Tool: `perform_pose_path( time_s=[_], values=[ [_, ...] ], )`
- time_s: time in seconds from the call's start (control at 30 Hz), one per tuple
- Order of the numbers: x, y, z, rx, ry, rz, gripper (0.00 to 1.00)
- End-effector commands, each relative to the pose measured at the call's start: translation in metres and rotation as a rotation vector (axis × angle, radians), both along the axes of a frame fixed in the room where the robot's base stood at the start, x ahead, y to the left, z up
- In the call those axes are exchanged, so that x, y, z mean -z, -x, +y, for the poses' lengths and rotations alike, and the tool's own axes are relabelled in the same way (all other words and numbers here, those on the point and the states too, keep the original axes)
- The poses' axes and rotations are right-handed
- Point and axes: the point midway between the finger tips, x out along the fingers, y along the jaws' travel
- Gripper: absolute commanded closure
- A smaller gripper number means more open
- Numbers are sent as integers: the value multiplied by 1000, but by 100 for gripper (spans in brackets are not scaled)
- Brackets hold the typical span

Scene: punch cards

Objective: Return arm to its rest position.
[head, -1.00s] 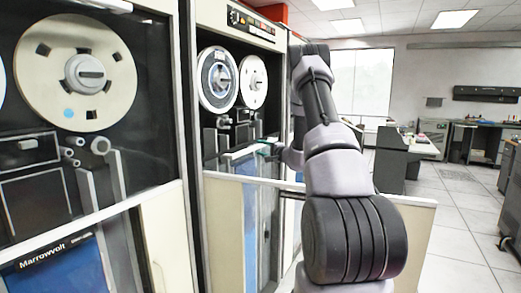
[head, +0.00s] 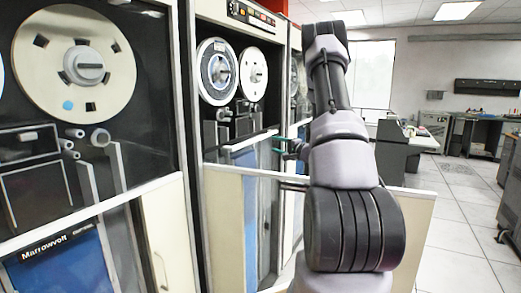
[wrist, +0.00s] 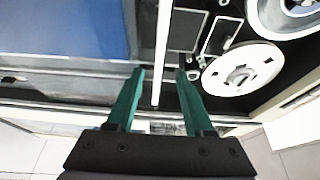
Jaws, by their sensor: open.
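My arm (head: 335,160) rises in the middle of the head view, with its elbow high near the ceiling line. My gripper (head: 279,144) shows small beside the arm, in front of the open tape drive cabinet. In the wrist view my gripper (wrist: 160,78) has two green fingers spread apart, with nothing held between them. Part of the wrist is hidden behind the arm links in the head view.
A tape drive (head: 238,120) with two reels stands just left of my gripper. A cream panel (head: 225,205) juts out below it. Another drive with a large reel (head: 115,65) stands at left. Open tiled floor (head: 455,235) lies to the right, with desks behind.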

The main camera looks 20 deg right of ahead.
Motion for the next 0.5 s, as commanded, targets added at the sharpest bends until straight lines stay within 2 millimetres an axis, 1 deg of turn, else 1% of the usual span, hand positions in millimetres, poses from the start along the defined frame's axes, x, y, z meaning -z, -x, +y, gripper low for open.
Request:
perform_pose_path(
  time_s=[0.17, 0.27, 0.37, 0.4, 0.47, 0.5],
  values=[
    [-2, 0, 2, -6, -1, 0, 48],
    [-16, 2, 20, -56, -5, 6, 48],
    [-45, 11, 61, -175, -9, 34, 48],
    [-59, 19, 84, -238, -6, 54, 48],
    [-80, 34, 119, -340, 5, 92, 48],
    [-92, 47, 142, -405, 18, 125, 48]
  ],
)
